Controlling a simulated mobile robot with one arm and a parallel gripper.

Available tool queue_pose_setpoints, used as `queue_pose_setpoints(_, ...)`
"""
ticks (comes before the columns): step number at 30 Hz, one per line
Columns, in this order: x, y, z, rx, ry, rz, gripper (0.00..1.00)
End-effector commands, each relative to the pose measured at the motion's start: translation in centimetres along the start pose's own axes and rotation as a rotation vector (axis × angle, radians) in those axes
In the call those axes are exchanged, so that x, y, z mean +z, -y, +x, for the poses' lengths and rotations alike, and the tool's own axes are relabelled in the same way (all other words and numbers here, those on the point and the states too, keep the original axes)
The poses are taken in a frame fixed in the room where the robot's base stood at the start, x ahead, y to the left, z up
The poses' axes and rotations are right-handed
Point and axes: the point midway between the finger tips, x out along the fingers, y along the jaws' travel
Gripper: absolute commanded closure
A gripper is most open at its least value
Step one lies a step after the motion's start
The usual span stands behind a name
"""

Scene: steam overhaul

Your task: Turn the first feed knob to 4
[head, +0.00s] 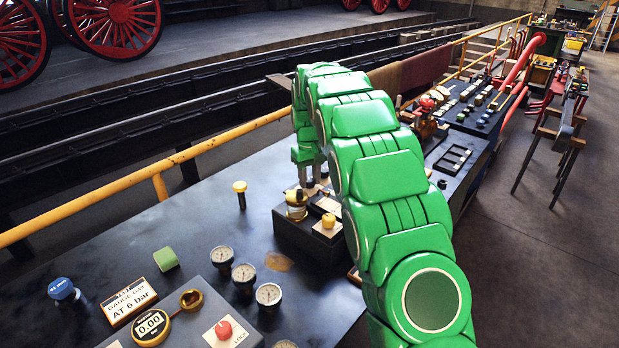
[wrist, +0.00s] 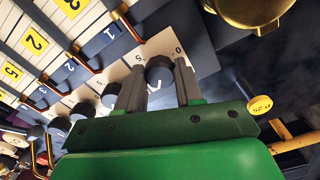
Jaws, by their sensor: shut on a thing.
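In the wrist view my gripper (wrist: 157,82) has its two grey fingers on either side of a dark round knob (wrist: 160,68), shut on it. The knob is at the right end of a row of similar dark knobs (wrist: 84,109) on a pale panel with small printed digits. A 5 and a 0 show close to the held knob. Its pointer and exact setting are too unclear to read. In the head view my gripper (head: 309,178) points down at the bench behind my green arm, which hides the knob row.
Brass cup (wrist: 250,8) and round yellow tag (wrist: 260,105) lie near the gripper. On the bench are a brass fitting (head: 296,205), yellow knob (head: 328,221), yellow-topped post (head: 240,190), green block (head: 166,259) and several gauges (head: 268,295). A yellow rail (head: 90,208) runs behind.

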Motion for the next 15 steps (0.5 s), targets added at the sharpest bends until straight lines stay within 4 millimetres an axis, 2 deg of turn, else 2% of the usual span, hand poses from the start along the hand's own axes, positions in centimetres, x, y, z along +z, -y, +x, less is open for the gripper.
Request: queue_pose_setpoints(15, -0.16, 0.05, -0.27, 0.0, -0.007, 0.487, 0.95)
